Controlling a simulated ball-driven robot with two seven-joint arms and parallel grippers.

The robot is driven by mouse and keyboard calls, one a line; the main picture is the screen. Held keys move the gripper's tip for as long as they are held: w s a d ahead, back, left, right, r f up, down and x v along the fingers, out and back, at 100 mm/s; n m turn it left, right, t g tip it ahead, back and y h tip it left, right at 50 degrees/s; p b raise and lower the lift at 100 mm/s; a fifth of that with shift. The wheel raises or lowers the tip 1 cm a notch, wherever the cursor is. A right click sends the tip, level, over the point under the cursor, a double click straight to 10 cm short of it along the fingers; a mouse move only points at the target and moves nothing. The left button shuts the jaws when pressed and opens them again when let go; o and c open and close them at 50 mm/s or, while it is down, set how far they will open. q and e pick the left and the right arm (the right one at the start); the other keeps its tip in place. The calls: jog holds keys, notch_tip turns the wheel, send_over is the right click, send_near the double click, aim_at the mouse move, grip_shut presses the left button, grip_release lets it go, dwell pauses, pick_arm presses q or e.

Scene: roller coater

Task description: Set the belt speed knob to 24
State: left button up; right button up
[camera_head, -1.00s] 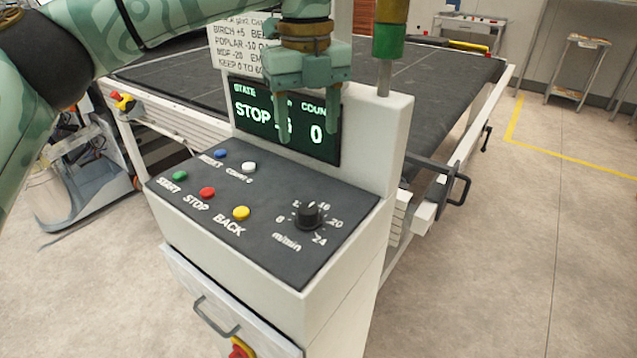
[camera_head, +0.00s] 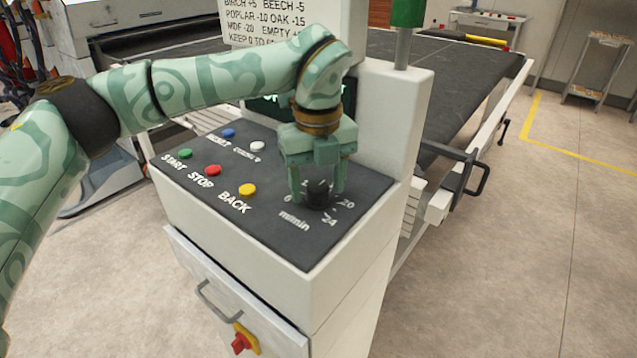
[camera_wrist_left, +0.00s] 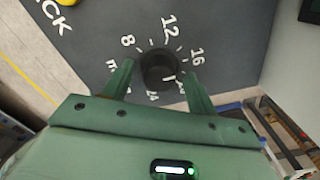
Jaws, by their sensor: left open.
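The belt speed knob (camera_head: 318,194) is black and round, on the sloping dark panel with a printed dial up to 24. My left gripper (camera_head: 318,196) points down over it, with one finger on each side. In the left wrist view the knob (camera_wrist_left: 160,70) lies between the two open fingertips (camera_wrist_left: 156,80); contact cannot be told. The marks 8, 12 and 16 show around it, while the fingers partly cover other marks. A small pale mark shows on the knob, but its exact setting is hard to read. My right gripper is out of view.
Yellow BACK (camera_head: 247,190), red STOP (camera_head: 213,170), green START (camera_head: 185,153), blue (camera_head: 228,133) and white (camera_head: 257,146) buttons lie left of the knob. My left arm hides most of the display. A red-yellow switch (camera_head: 244,341) sits on the cabinet front below.

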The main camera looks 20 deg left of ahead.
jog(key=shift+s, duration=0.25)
